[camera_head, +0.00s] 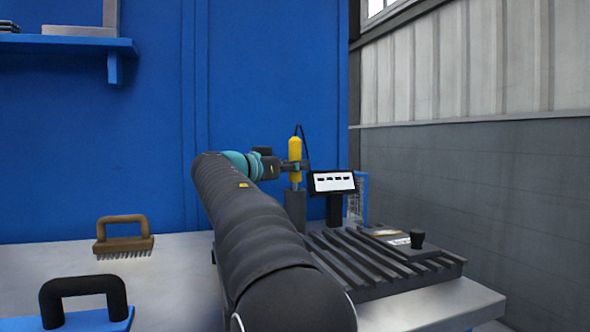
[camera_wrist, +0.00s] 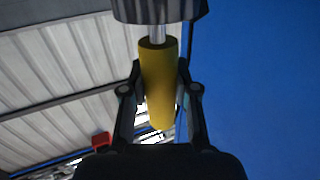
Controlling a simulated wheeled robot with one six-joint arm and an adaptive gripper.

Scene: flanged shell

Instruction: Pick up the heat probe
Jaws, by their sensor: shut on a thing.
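The heat probe has a yellow handle (camera_head: 295,148) and stands upright above a dark grey cylindrical holder (camera_head: 295,206). A dark cord runs from its top. My gripper (camera_head: 294,166) is shut on the lower part of the yellow handle. In the wrist view, the yellow handle (camera_wrist: 158,85) sits between my gripper's two dark fingers (camera_wrist: 160,80). A short length of bare metal shaft (camera_wrist: 156,33) shows between the handle and the holder (camera_wrist: 160,8). The shaft's lower end is hidden in the holder.
A small display (camera_head: 332,183) on a dark stand is right of the holder. A black slatted rack (camera_head: 345,262) lies in front. A brown-handled brush (camera_head: 124,238) and a blue tool with a black handle (camera_head: 85,305) are at left. A blue wall (camera_head: 270,70) stands behind.

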